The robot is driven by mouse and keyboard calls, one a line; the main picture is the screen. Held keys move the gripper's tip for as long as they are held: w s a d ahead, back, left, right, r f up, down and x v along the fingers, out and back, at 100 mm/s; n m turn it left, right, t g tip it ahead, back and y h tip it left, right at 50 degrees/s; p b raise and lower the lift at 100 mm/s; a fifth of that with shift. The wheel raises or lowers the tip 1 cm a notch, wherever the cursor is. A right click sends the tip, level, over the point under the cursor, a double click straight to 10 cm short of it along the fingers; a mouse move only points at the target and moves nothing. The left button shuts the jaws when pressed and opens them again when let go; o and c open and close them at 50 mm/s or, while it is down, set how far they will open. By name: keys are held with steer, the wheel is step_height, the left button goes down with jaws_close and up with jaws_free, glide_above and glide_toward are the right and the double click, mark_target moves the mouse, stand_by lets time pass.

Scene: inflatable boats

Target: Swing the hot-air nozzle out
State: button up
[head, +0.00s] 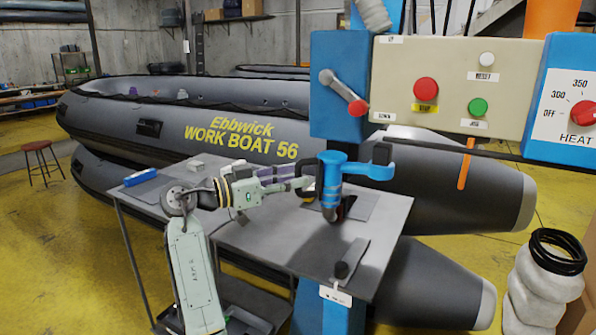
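My pale green arm reaches in from the left at table height. My gripper (308,187) is at the left side of the blue fitting, close to it. Its fingers are small and dark here, so I cannot tell whether they touch the fitting or are open or shut.
The worktable (262,240) holds a blue-and-white item (139,177) and a dark strip (349,260). Above hangs a control panel (450,85) with buttons, a red-knobbed lever (343,93) and a heat dial (583,113). A grey inflatable boat (120,115) lies behind.

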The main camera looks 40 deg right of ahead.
steer(key=shift+s+d, duration=0.15)
steer(key=shift+d, duration=0.8)
jaws_close()
